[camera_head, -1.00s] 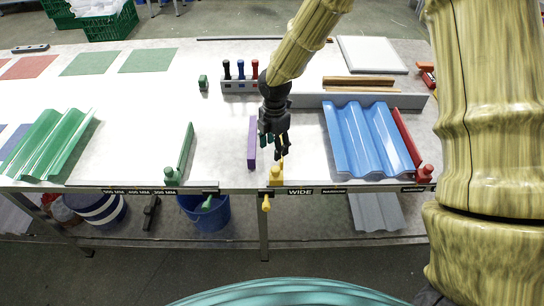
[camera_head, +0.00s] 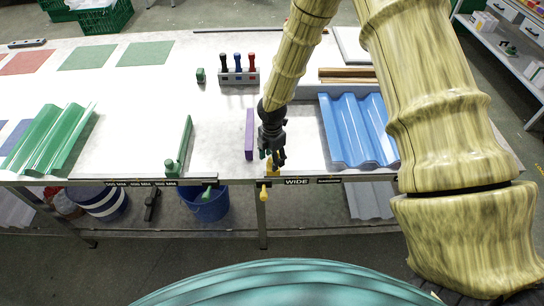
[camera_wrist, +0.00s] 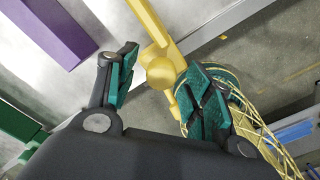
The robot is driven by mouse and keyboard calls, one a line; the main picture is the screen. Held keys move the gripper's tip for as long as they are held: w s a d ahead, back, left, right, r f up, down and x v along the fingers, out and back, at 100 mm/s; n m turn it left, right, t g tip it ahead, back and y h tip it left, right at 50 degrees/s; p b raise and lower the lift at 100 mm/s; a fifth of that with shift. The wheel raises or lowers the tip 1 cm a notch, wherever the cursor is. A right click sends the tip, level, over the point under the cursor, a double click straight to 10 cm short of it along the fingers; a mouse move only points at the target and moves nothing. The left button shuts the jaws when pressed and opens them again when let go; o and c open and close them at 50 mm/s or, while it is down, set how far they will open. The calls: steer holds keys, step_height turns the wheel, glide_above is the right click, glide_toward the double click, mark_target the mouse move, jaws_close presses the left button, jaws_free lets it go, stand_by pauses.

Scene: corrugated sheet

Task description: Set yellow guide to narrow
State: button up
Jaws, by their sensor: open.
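The yellow guide (camera_head: 272,171) stands at the table's front edge, just left of the "WIDE" label (camera_head: 297,182). Its yellow handle (camera_head: 263,193) hangs below the edge. My gripper (camera_head: 272,157) is at the guide and partly covers it in the head view. In the wrist view, my gripper (camera_wrist: 158,88) is open, with one finger on each side of the guide's round yellow knob (camera_wrist: 160,72). A yellow bar (camera_wrist: 147,22) extends up from the knob. I cannot tell whether a finger touches it. The small label right of "WIDE" is too small to read.
A purple bar (camera_head: 249,133) lies just left of my gripper. A blue corrugated sheet (camera_head: 352,130) lies to the right. A green guide (camera_head: 180,150) and a green corrugated sheet (camera_head: 50,138) are to the left. A tool rack (camera_head: 240,77) stands behind.

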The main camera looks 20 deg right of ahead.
steer(key=shift+s+f, duration=0.1)
steer(key=shift+f, duration=0.1)
steer(key=shift+c, duration=0.2)
jaws_close()
